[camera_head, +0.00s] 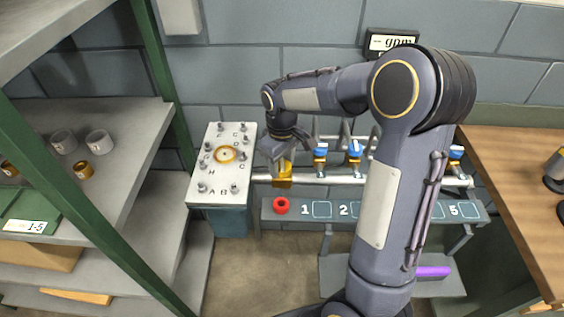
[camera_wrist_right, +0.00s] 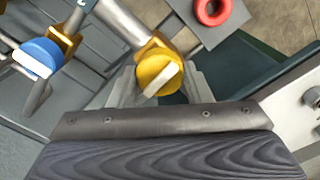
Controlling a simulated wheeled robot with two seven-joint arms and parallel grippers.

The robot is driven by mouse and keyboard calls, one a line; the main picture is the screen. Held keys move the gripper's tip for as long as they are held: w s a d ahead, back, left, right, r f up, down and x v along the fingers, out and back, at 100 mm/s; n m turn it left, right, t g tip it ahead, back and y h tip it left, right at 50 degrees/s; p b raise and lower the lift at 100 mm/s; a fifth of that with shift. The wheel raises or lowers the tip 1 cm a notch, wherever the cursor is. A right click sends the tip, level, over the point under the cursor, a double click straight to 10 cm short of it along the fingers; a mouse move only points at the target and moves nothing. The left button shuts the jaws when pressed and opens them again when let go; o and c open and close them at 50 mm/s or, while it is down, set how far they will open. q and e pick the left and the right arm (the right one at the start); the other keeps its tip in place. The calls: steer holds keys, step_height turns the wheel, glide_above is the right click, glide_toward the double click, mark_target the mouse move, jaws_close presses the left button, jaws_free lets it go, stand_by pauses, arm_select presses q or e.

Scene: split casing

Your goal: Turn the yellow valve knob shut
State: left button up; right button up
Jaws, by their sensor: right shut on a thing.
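The yellow valve knob (camera_head: 283,182) is at the left end of a pale horizontal pipe (camera_head: 330,180) in the head view. In the right wrist view the round yellow knob (camera_wrist_right: 153,62) has a pale bar slanting across its face. My right gripper (camera_head: 281,165) reaches down to the knob from above. Its grey fingers stand on both sides of the knob in the wrist view, shut on it. The fingertips are partly hidden. My left gripper is not in view.
Several blue-handled valves (camera_head: 354,149) line the pipe to the right. A red ring (camera_head: 281,205) lies on the numbered ledge (camera_head: 390,212) below. A lettered white panel (camera_head: 213,184) stands close on the left, beside a shelf (camera_head: 125,118). A wooden table (camera_head: 515,185) is at right.

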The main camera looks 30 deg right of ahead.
mark_target(282, 164)
steer(key=shift+m, duration=0.7)
steer(key=o, duration=1)
steer(key=shift+r, duration=0.1)
step_height(282, 164, up, 8)
steer(key=shift+f, duration=0.15)
steer(key=shift+s, duration=0.1)
steer(key=s+a+m+t+y, duration=0.1)
steer(key=s+a+t, duration=0.1)
steer(key=s, duration=0.5)
steer(key=s+a+m+t+y, duration=0.1)
steer(key=s+a, duration=0.2)
steer(key=s, duration=0.4)
steer(key=s+a+m+t+y, duration=0.1)
steer(key=s+a+m+t, duration=0.1)
steer(key=s, duration=0.6)
steer(key=shift+a+f+t+y, duration=0.15)
steer(key=shift+f+t+y, duration=0.15)
steer(key=shift+y, duration=0.1)
